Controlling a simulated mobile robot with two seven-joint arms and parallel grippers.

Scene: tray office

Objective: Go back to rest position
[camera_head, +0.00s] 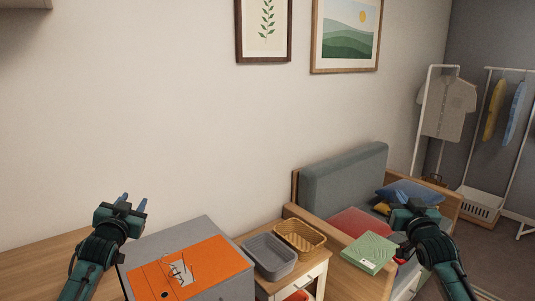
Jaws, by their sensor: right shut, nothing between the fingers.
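My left gripper (132,200) is raised at the lower left, in front of the pale wall. Its two blue fingers point up and stand apart, with nothing between them. My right gripper (416,206) is at the lower right, in front of the armchair, beside a green box. It is shut and holds nothing; its fingertips are hard to make out against the cushions behind.
An orange binder (205,268) lies on a grey surface (190,232). A grey tray (270,257) and a tan basket (300,237) stand on a small cabinet (318,272). A green box (369,253) lies by the armchair (345,180). Clothes racks (500,130) stand far right.

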